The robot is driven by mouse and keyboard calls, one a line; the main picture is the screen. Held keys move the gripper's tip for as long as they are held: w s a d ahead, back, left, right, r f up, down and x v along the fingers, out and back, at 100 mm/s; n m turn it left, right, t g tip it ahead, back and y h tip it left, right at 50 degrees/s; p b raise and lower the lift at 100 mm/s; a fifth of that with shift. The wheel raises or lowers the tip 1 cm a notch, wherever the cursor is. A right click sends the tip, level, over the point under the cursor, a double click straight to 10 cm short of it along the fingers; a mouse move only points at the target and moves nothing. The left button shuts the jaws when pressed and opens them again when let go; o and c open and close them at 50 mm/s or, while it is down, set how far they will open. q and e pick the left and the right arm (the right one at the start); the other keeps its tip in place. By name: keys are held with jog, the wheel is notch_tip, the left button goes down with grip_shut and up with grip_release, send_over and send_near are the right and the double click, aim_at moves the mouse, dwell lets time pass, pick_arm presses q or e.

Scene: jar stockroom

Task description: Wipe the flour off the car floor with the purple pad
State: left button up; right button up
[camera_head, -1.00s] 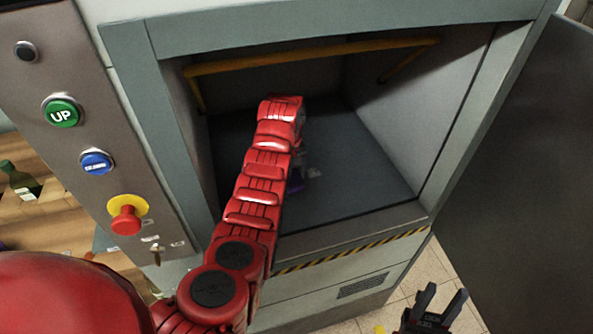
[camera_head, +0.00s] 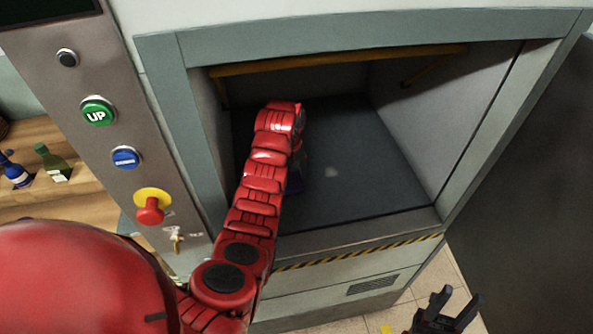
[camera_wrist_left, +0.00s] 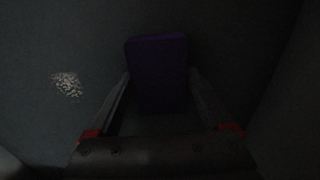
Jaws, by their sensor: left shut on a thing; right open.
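The purple pad (camera_wrist_left: 158,68) is held between the fingers of my left gripper (camera_wrist_left: 160,95) in the dark left wrist view. In the head view a small purple part of the pad (camera_head: 295,182) shows beside my red left arm, low over the car floor (camera_head: 375,190). I cannot tell whether the pad touches the floor. A pale flour patch (camera_head: 332,171) lies on the floor just right of the pad. In the left wrist view the flour (camera_wrist_left: 67,84) is speckled and lies left of the pad. My right gripper (camera_head: 447,304) is open and empty outside the car, at lower right.
The car has side walls and a yellow rail (camera_head: 340,60) across its upper opening. A striped sill (camera_head: 355,250) edges the front. A dark door (camera_head: 535,190) stands open at right. A button panel (camera_head: 110,120) is at left, with bottles (camera_head: 52,163) on a wooden shelf beyond.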

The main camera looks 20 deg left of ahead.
pick_arm(q)
jog(key=shift+s+a+f, duration=0.15)
jog(key=shift+s+a, duration=0.15)
jog(key=shift+a, duration=0.1)
notch_tip(320, 180, up, 6)
jog(key=p, duration=0.6)
jog(key=shift+a+r, duration=0.15)
jog(key=shift+r, duration=0.1)
jog(key=shift+r, duration=0.1)
